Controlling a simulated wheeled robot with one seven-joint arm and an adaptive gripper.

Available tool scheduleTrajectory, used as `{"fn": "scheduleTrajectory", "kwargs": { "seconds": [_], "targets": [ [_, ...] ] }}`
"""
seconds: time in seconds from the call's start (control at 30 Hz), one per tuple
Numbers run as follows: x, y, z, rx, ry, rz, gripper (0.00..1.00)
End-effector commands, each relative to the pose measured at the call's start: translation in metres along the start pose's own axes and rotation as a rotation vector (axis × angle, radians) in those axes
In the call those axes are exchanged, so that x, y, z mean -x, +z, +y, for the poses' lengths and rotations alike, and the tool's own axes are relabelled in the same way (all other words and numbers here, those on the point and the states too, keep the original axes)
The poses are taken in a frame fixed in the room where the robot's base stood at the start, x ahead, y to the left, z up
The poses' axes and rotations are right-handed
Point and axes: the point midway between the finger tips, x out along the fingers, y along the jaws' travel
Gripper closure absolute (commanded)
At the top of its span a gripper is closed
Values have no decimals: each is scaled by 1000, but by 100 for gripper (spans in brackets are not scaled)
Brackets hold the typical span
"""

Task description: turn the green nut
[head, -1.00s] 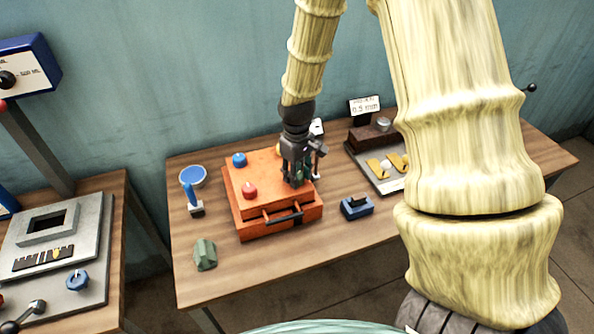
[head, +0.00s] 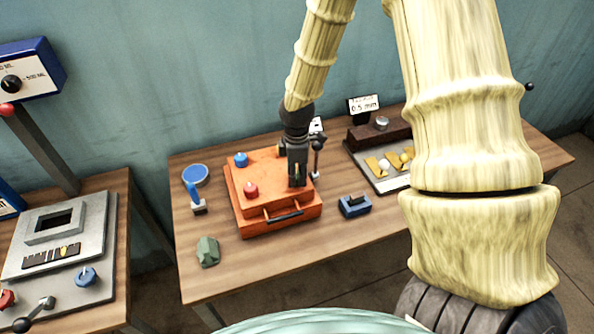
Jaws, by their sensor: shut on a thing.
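An orange box (head: 256,210) with a dark front handle stands on the wooden table. A blue nut (head: 240,160) and a red nut (head: 251,190) sit on its top. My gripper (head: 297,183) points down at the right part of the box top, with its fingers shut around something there. A small trace of green shows between the fingers. The green nut is otherwise hidden by the fingers.
A green block (head: 207,251), a blue-handled tool (head: 194,198) and a blue round dish (head: 195,175) lie left of the box. A blue block (head: 354,205) lies to the right. A tray (head: 383,184) with yellow pieces is at the back right. The table front is clear.

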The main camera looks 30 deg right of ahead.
Motion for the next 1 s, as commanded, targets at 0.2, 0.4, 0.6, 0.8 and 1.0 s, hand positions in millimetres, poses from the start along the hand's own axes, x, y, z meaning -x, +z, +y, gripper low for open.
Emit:
{"fn": "scheduleTrajectory", "kwargs": {
  "seconds": [0.2,0.4,0.6,0.8,1.0],
  "targets": [
    [1,0,1,75,1,0,88],
    [1,0,1,102,2,-1,88],
    [0,0,1,106,2,-1,88],
    [0,0,1,105,2,0,61],
    [0,0,1,105,1,0,42]
  ]
}}
